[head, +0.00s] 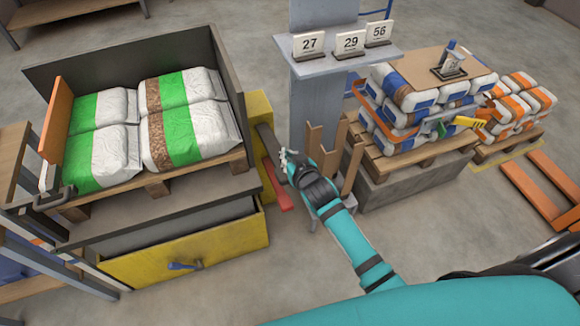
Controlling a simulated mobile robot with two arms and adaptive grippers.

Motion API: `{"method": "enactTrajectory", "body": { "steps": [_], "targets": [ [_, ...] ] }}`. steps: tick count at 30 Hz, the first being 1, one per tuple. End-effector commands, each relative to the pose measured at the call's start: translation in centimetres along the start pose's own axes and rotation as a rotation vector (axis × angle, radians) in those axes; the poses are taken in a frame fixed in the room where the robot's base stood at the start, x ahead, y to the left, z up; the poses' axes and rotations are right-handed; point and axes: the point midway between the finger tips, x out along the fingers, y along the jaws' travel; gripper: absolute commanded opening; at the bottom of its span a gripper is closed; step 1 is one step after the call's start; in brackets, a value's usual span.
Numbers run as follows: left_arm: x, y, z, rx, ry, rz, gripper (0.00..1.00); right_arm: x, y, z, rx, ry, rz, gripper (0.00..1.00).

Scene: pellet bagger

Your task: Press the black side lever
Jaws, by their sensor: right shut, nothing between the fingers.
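A dark bar (268,142), which looks like the black side lever, juts from the yellow housing (258,106) on the right side of the pellet bagger. My right gripper (286,161) is shut and empty, with its fingertips close to the lower end of this bar. I cannot tell whether they touch it. A red bar (275,187) sticks out just below, also close to the gripper. The teal right arm reaches in from the lower right. My left gripper is not in view.
White and green bags (187,105) lie on a wooden pallet inside dark walls. A yellow drawer front (190,250) is below. A grey post with a number-card shelf (336,62) stands behind the gripper. Stacked bags (418,98) are at right; wooden uprights (333,160) crowd the wrist.

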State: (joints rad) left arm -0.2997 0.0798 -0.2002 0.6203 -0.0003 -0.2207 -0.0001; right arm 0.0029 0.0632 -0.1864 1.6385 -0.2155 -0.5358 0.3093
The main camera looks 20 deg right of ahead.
Motion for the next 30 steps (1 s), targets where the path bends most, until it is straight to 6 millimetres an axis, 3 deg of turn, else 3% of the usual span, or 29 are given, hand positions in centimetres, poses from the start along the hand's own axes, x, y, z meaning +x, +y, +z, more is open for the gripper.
{"method": "enactTrajectory", "body": {
  "steps": [4,9,22,26,30],
  "targets": [
    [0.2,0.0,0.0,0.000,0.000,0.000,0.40,0.8,-0.1,2.3,0.001,-0.004,-0.001,0.00],
    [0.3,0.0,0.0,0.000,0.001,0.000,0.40,1.1,-0.1,3.6,0.002,-0.001,-0.001,0.00],
    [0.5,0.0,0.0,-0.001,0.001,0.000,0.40,1.2,-0.1,4.0,0.001,0.001,-0.001,0.00],
    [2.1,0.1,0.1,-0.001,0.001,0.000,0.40,1.6,-0.1,5.5,0.003,0.025,-0.001,0.00],
    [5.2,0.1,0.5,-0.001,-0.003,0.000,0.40,2.2,-0.1,7.9,0.005,0.089,-0.002,0.00]
  ]
}}
